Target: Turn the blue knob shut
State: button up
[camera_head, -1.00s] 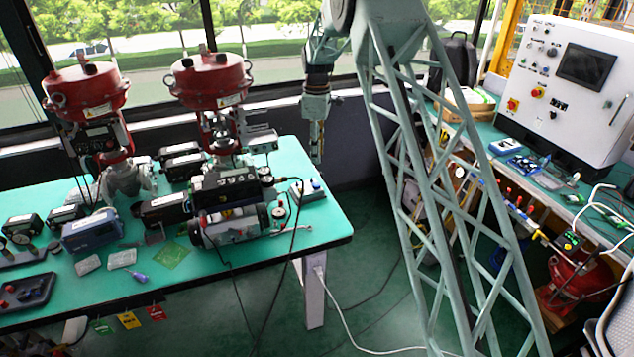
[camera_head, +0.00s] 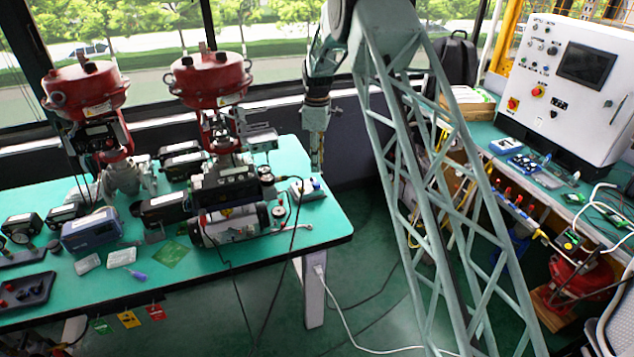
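A small blue knob (camera_head: 316,184) sits on a grey block (camera_head: 308,193) at the right end of the green workbench (camera_head: 328,231), near its back right corner. My gripper (camera_head: 316,168) hangs from my arm, pointing down, just above the knob in the picture. Whether it touches the knob or is apart from it I cannot tell. The fingers are small and seen edge-on, so their opening is unclear.
Left of the knob stand a valve positioner assembly (camera_head: 233,222) with gauges and hoses, and a red actuator (camera_head: 212,78). A thin lever (camera_head: 290,228) lies in front. A white control panel (camera_head: 568,85) stands on the right bench. The bench's front right corner is clear.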

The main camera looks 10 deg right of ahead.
aim_at(317, 183)
jog(key=shift+f+b, duration=0.35)
jog(key=shift+f, duration=4.35)
jog(key=shift+c, duration=0.6)
jog(key=c, duration=0.7)
